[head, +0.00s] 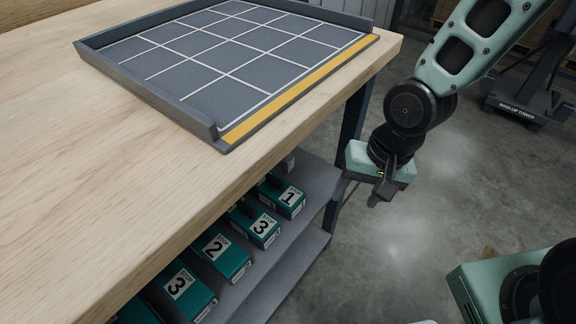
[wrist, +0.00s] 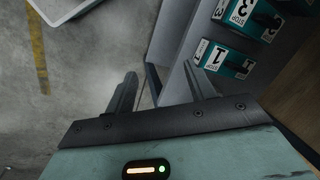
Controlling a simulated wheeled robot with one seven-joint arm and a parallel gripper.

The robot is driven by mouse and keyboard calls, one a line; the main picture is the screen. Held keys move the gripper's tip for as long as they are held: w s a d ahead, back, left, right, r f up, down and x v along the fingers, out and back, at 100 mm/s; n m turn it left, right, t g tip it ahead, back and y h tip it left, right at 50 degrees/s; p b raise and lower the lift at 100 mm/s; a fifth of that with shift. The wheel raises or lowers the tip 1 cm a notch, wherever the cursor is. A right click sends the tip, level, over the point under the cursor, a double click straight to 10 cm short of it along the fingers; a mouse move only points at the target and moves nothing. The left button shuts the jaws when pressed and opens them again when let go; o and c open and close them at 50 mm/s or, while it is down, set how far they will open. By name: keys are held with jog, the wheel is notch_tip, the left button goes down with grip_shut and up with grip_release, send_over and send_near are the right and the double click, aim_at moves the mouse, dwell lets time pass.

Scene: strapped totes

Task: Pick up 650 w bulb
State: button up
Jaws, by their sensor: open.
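No bulb or "650 w" marking can be made out in either view. Teal boxes with white number labels stand in a row on the shelf under the table: one marked 1 (head: 285,198), one marked 3 (head: 255,226), one marked 2 (head: 222,256) and another 3 (head: 186,292). The wrist view shows the box marked 1 (wrist: 222,58) and a box marked 3 (wrist: 247,18) to the right of my fingers. My gripper (head: 378,198) hangs over open floor, right of the shelf end. Its fingers (wrist: 157,88) are apart with nothing between them.
The wooden table (head: 90,140) overhangs the grey shelf (head: 318,190). A grey gridded tray (head: 190,75) with a yellow front strip sits on the table. A table leg (head: 350,130) stands close to my gripper. A dark stand (head: 525,95) is at the back right. Floor (head: 390,260) below is clear.

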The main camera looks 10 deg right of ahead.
notch_tip(320, 180, down, 5)
jog(key=w+m+y, duration=0.3)
jog(key=m, duration=0.4)
jog(key=m+t+y+b, duration=0.5)
jog(key=m+t, duration=0.3)
jog(key=m, duration=0.8)
send_near(292, 162)
jog(key=shift+m, duration=0.3)
jog(key=b+x, duration=0.1)
jog(key=x, duration=0.1)
jog(key=b+x, duration=0.3)
jog(key=x, duration=0.1)
jog(key=shift+a+r, duration=0.15)
jog(key=shift+r, duration=0.15)
jog(key=b+x, duration=0.1)
jog(key=x, duration=0.1)
jog(key=b+x, duration=0.2)
jog(key=shift+w+a+f, duration=0.15)
jog(key=shift+a+f, duration=0.05)
jog(key=shift+f, duration=0.2)
jog(key=shift+w+a+t, duration=0.15)
jog(key=shift+a+t, duration=0.05)
jog(key=shift+t, duration=0.1)
jog(key=c, duration=1.1)
